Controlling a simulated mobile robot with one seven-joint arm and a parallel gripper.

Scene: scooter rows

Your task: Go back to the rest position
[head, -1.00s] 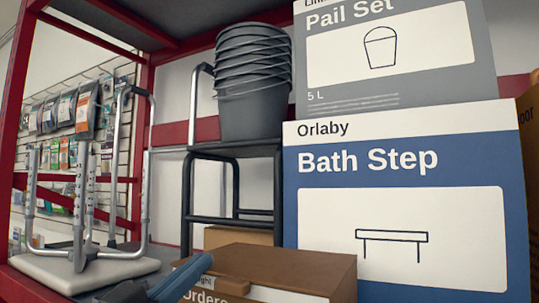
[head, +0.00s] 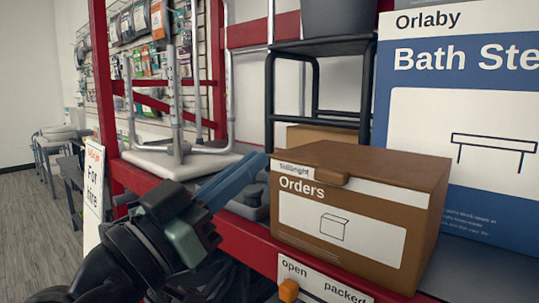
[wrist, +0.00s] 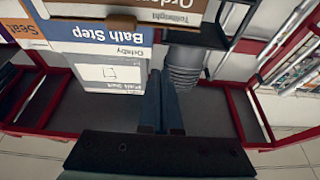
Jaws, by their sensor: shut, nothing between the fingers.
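My gripper (head: 262,160) is shut and empty, its two blue fingers together. In the head view it points up and right, just left of the brown "Orders" box (head: 340,235), in front of the red-framed shelf. I cannot tell whether it touches anything there, but a small gap to the box shows. In the wrist view, which looks upside down, the shut fingers (wrist: 161,80) point toward the shelf, beside the blue and white "Bath Step" box (wrist: 105,70).
The Bath Step box (head: 455,180) stands right of the brown box. A black stool (head: 318,50) bears grey pails (head: 338,15). A "For hire" sign (head: 94,180) and open floor (head: 35,215) lie left.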

